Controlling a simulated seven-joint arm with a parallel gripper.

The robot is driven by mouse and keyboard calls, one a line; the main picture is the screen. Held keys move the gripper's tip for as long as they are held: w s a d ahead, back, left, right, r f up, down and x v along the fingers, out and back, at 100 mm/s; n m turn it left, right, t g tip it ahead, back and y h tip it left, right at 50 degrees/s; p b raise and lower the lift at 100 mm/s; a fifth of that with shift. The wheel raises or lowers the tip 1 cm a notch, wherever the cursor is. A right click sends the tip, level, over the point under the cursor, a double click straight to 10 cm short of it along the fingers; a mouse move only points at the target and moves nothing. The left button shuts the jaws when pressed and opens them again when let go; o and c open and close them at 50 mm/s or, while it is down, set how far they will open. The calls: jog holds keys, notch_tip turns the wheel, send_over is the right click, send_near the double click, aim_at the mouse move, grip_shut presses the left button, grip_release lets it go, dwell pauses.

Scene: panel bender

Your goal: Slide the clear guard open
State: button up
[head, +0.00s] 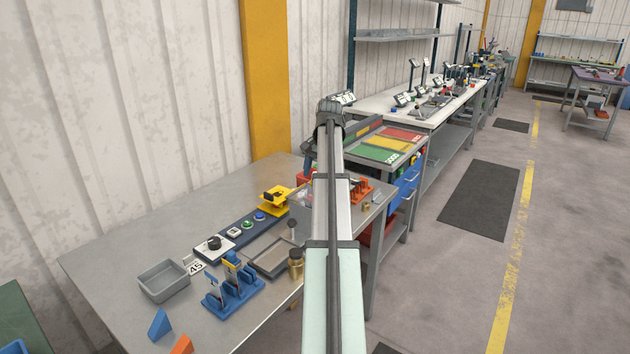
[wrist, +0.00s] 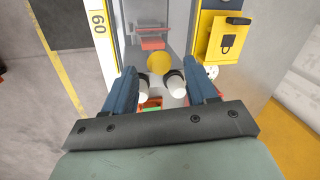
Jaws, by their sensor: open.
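In the wrist view, a greyish see-through panel (wrist: 183,48) fills the space ahead of my gripper and looks like the clear guard. A yellow ball-shaped knob (wrist: 158,64) stands in front of it, roughly centred between my fingers and just beyond their tips. My gripper (wrist: 159,85) is open, with a white-tipped finger on either side and nothing held. A contact with the knob does not show. A red part (wrist: 152,42) is visible through the panel. In the head view my arm covers most of the bender and hides my gripper.
A yellow box with a padlock mark (wrist: 225,40) sits close on the right in the wrist view. The head view shows the grey table (head: 120,235), a grey bin (head: 163,281), a blue fixture (head: 233,287) and a dark control strip (head: 240,232).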

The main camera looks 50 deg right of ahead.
aim_at(309, 189)
jog(key=shift+w+f, duration=0.15)
jog(key=shift+f, duration=0.6)
jog(key=shift+w+f, duration=0.1)
jog(key=shift+f, duration=0.6)
jog(key=shift+c, duration=0.2)
grip_shut()
